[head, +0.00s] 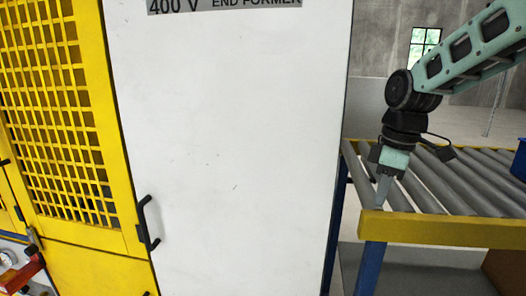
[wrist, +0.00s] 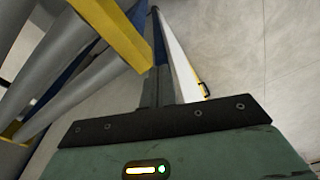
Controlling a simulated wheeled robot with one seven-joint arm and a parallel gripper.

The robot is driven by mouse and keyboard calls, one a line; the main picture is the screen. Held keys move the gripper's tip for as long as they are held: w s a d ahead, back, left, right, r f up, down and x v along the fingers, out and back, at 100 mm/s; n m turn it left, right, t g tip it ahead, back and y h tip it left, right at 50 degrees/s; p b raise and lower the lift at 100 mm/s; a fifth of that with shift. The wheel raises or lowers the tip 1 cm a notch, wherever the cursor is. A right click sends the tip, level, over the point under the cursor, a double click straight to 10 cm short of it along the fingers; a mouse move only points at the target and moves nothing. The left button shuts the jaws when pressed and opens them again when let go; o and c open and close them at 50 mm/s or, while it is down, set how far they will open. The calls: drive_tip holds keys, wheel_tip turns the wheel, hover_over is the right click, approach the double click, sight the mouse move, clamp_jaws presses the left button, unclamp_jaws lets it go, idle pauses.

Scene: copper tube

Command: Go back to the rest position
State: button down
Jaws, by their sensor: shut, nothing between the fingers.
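My gripper (head: 382,194) hangs from my arm at the right of the head view, pointing down. Its fingers are together with nothing between them. In the head view it overlaps the near left corner of the roller conveyor (head: 440,230), just above the yellow rail; I cannot tell whether it touches. In the wrist view the green gripper body fills the bottom, with a dark plate above it. No copper tube shows in either view.
A white cabinet door (head: 235,140) marked "400 V END FORMER" fills the middle. A yellow mesh panel (head: 65,120) and a black handle (head: 147,224) are to its left. A blue bin (head: 519,160) is at the right edge. The conveyor rollers near my gripper are bare.

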drive_tip(key=s+a+f+m+b, duration=0.1)
drive_tip(key=s+a+f, duration=0.2)
drive_tip(key=s, duration=0.5)
drive_tip(key=s+a+f+m, duration=0.1)
drive_tip(key=s+a+f, duration=0.3)
drive_tip(key=s, duration=0.5)
drive_tip(key=s+a+f+m+b, duration=0.1)
drive_tip(key=s+a+f, duration=0.2)
drive_tip(key=s+a, duration=0.3)
drive_tip(key=shift+s+a+f+h+b, duration=0.15)
drive_tip(key=shift+s+a+h+b, duration=0.2)
drive_tip(key=shift+s, duration=0.8)
